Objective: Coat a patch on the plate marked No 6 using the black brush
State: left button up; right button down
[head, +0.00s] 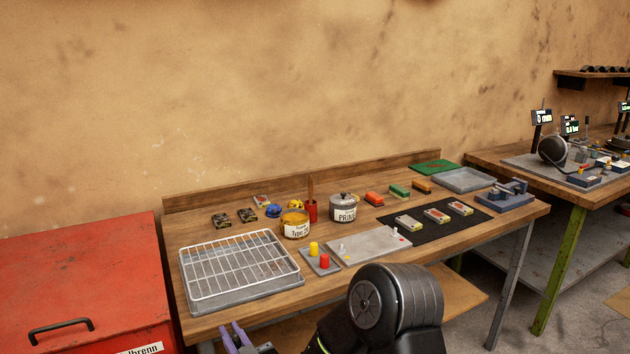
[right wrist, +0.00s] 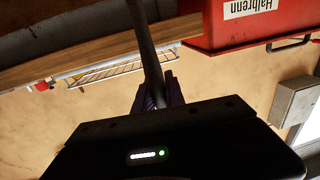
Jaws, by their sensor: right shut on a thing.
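My right gripper (head: 240,341) shows its purple fingers at the bottom edge of the head view, in front of the bench and below the wire rack. In the right wrist view the gripper (right wrist: 158,92) is shut on a long dark rod (right wrist: 147,42), which looks like the black brush's handle. The rod's far end is out of frame, so its bristles are not seen. Three small light plates (head: 437,215) with coloured labels lie on a black mat (head: 401,232); their numbers are too small to read. My left gripper is not in view.
On the bench stand a wire rack (head: 240,264), an open yellow tin (head: 295,224), a grey primer tin (head: 343,208) and a red cup (head: 311,211) with a wooden handle in it. A grey board (head: 370,246) lies in front. A red cabinet (head: 75,270) stands left.

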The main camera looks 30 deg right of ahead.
jog(key=shift+d, duration=0.2)
